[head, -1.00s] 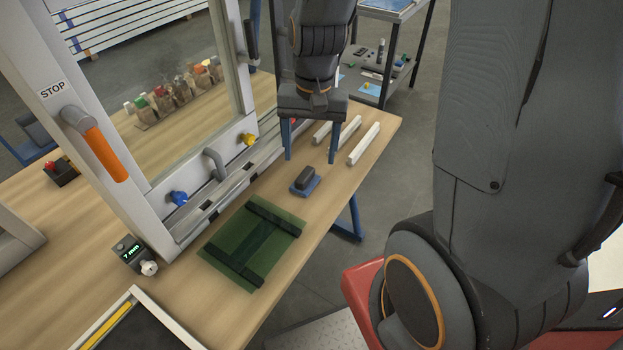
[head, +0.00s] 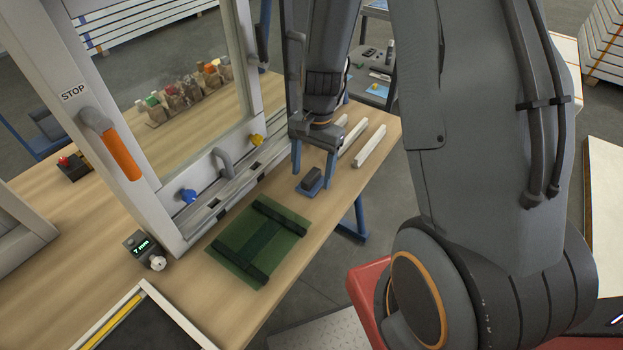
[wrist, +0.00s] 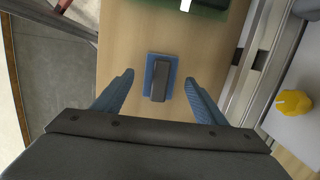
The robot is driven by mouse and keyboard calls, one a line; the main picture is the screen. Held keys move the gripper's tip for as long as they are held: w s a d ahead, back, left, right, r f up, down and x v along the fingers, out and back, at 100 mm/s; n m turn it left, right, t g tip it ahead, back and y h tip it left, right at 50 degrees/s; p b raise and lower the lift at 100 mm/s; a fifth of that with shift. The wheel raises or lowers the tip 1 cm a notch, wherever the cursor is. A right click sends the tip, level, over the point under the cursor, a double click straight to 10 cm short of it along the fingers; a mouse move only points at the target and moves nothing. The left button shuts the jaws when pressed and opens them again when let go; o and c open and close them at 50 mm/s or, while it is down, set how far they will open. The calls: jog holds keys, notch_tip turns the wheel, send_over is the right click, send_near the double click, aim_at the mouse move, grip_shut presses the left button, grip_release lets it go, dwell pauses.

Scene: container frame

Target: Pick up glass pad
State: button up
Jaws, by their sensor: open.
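The glass pad (head: 308,187) is a small blue plate with a dark grip block on top. It lies flat on the wooden bench, beyond the green glass sheet. In the wrist view the pad (wrist: 151,68) is centred between my two blue fingers. My gripper (head: 313,179) is open and empty, pointing down over the pad, with one finger on each side. In the wrist view my gripper (wrist: 159,77) shows clear gaps to the pad on both sides. I cannot tell exactly how high the fingertips are above the bench.
A green glass sheet (head: 243,237) with dark strips lies nearer on the bench. White bars (head: 369,146) lie behind my gripper. The metal frame (head: 107,118), with blue and yellow knobs, stands along the left. The bench's right edge is close to the pad.

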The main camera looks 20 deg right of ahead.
aim_at(311, 175)
jog(key=shift+a+f, duration=0.15)
jog(key=shift+f, duration=0.6)
jog(key=c, duration=1.1)
jog(key=shift+r, duration=0.1)
jog(key=shift+c, duration=0.2)
notch_tip(311, 175, up, 10)
jog(key=shift+f+b, duration=0.1)
jog(key=shift+b, duration=0.75)
jog(key=shift+o, duration=0.9)
jog(key=shift+c, duration=0.4)
